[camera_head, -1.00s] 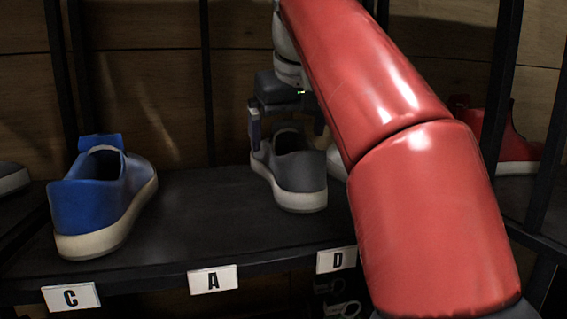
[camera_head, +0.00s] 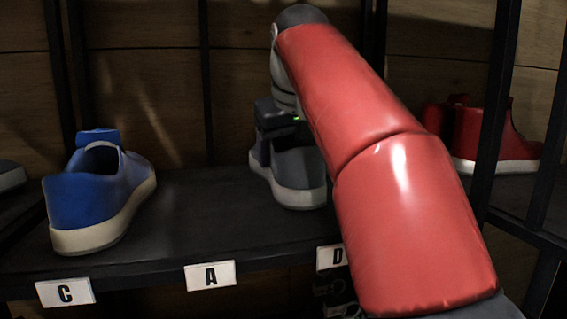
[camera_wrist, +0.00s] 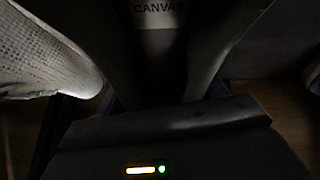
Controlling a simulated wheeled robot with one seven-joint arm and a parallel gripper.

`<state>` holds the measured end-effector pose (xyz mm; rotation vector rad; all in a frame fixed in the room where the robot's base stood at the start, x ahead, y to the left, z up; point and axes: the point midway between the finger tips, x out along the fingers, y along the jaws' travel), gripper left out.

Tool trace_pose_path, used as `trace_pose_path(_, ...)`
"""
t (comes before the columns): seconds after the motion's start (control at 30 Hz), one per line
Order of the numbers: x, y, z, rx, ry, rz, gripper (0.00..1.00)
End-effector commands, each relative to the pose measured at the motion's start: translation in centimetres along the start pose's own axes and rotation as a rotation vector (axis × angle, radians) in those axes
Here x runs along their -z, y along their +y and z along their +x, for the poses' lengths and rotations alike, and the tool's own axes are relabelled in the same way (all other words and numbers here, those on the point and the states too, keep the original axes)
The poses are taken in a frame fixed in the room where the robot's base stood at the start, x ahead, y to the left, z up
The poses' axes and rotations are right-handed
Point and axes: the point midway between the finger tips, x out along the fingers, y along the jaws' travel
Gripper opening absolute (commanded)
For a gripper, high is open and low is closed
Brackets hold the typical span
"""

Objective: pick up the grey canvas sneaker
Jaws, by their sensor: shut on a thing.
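The grey canvas sneaker (camera_head: 298,177) stands on the dark shelf (camera_head: 215,225), its white-soled end facing me in the head view. My gripper (camera_head: 277,135) has come down over its upper part and is shut on it. The fingertips are mostly hidden behind the gripper body and the shoe. In the dark wrist view, the sneaker's insole (camera_wrist: 160,12) with the word CANVAS shows between its dark side walls, close to the gripper body.
A blue sneaker (camera_head: 97,195) stands to the left. A red shoe (camera_head: 490,140) is at the right behind a black post. A pale textured shoe (camera_wrist: 45,55) is close beside in the wrist view.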

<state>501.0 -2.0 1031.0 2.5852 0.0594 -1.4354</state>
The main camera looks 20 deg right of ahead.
Motion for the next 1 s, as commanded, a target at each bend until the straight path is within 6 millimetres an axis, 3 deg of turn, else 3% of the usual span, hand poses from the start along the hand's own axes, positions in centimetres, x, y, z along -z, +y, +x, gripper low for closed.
trace_pose_path(0.2, 0.0, 0.0, -0.1, 0.000, 0.002, 0.000, 0.32)
trace_pose_path(0.47, 0.1, 0.1, -0.5, 0.000, 0.003, 0.000, 0.32)
trace_pose_path(0.7, 1.5, 0.6, -3.2, -0.003, 0.003, 0.002, 0.32)
trace_pose_path(1.0, 2.8, 0.9, -5.1, -0.004, 0.003, 0.006, 0.32)
